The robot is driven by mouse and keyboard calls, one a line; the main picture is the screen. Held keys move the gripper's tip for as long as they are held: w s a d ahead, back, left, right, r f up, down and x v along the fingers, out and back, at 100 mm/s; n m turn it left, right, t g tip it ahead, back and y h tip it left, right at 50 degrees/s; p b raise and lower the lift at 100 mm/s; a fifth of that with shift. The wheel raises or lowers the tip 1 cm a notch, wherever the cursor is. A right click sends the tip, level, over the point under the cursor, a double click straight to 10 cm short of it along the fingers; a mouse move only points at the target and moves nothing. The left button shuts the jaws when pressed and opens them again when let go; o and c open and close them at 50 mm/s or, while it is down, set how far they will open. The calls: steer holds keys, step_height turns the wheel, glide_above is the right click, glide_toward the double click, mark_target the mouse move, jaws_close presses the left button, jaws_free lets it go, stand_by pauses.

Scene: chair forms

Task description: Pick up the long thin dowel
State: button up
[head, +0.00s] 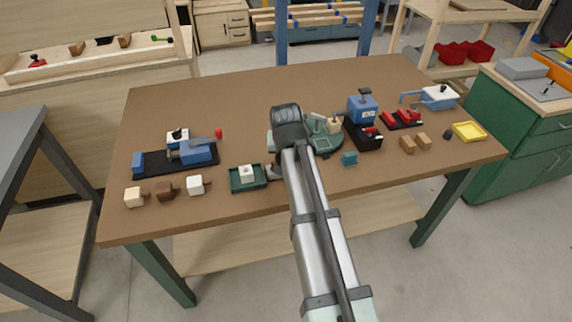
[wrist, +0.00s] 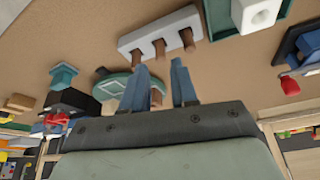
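A pale grey block (wrist: 150,32) in the wrist view holds three brown wooden pegs (wrist: 160,48) in a row. They look much alike, and I cannot tell which is the long thin dowel. My gripper (wrist: 160,66) has its two blue fingers apart, with their tips close to the pegs in the picture. No peg is clearly held between them. A bit of brown (wrist: 157,97) shows between the fingers, too hidden to name.
A green tray (head: 235,185) with a white block stands left of my arm. A round green fixture (head: 326,143) is just right of it. A blue clamp device (head: 195,152) is at left; a blue press (head: 362,108) is at right. The table's back middle (head: 235,95) is clear.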

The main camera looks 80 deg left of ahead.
steer(key=shift+x, duration=2.35)
steer(key=shift+c, duration=0.2)
jaws_close()
